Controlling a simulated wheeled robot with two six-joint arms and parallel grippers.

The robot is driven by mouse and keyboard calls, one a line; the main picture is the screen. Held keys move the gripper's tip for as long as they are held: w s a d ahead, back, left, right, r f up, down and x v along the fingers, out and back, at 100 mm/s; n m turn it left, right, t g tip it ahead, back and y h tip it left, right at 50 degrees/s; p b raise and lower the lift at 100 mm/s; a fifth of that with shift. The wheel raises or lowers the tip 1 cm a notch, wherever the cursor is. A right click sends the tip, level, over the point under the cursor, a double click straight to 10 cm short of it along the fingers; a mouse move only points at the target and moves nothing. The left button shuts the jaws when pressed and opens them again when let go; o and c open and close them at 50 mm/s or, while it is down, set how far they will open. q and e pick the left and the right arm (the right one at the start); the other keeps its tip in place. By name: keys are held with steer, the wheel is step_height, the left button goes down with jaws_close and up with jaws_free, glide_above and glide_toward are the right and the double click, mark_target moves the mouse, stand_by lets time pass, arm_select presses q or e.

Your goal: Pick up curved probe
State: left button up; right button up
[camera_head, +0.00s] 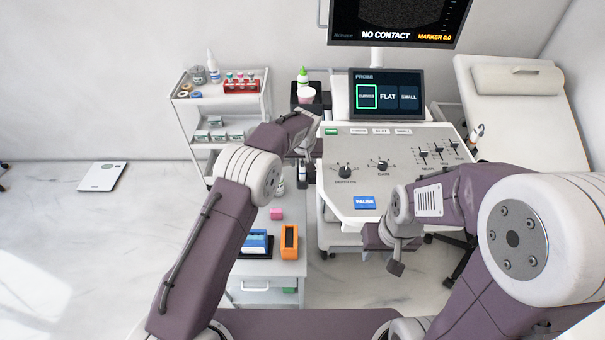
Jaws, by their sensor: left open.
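My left gripper (304,174) is at the left edge of the ultrasound console (345,150), pointing down. It is open. A small pale object shows between or just behind its dark fingers; I cannot tell whether it is the curved probe, as the fingers and arm hide most of it. A white, probe-like item (477,131) stands at the console's right edge; its type is too small to tell. The probe screen (387,95) has CURVED outlined in green. My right gripper (396,262) hangs in front of the console, apart from it, its finger gap unclear.
A white trolley (208,108) stands behind left, an exam couch (520,110) right. The monitor (398,20) reads NO CONTACT. The left floor is mostly clear.

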mark_target(303, 165)
arm_select(q)
steer(key=shift+w+p+x, duration=0.15)
steer(key=shift+p+x, duration=0.15)
steer(key=shift+x, duration=1.05)
steer(key=shift+w+p+x, duration=0.15)
steer(key=shift+p+x, duration=0.1)
steer(key=shift+x, duration=1.05)
steer(key=shift+s+r, duration=0.1)
steer(key=shift+r, duration=0.05)
steer(key=shift+c, duration=1.2)
jaws_close()
